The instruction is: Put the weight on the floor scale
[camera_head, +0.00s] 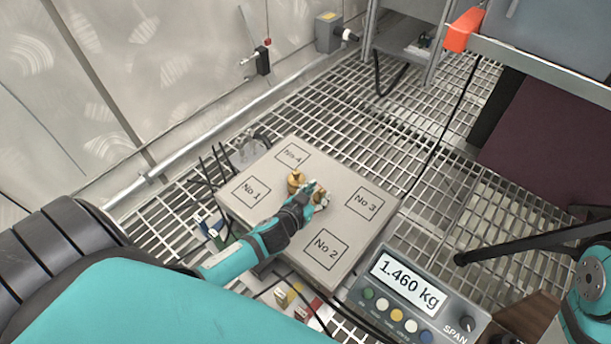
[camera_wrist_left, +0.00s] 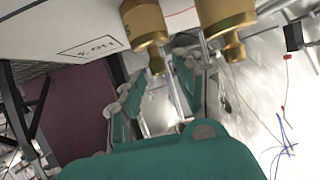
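The floor scale (camera_head: 285,215) is a grey square plate marked No 1 to No 4. Two brass weights stand close together near its middle: one weight (camera_head: 296,181) just left of my left gripper, the other (camera_head: 319,194) partly hidden by its fingers. My left gripper (camera_head: 314,195) is low over the plate. In the left wrist view, the knob of one brass weight (camera_wrist_left: 147,24) is near the gap between the spread fingers (camera_wrist_left: 160,78). The other brass weight (camera_wrist_left: 226,15) is beside the right finger. Finger contact is not clear. My right gripper is out of view.
A readout box (camera_head: 402,292) shows 1.460 kg near the scale's front right corner. Cables and small blocks lie around the scale on the steel grating (camera_head: 470,190). A wall with a pipe runs along the left; a steel rack (camera_head: 545,50) stands at the upper right.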

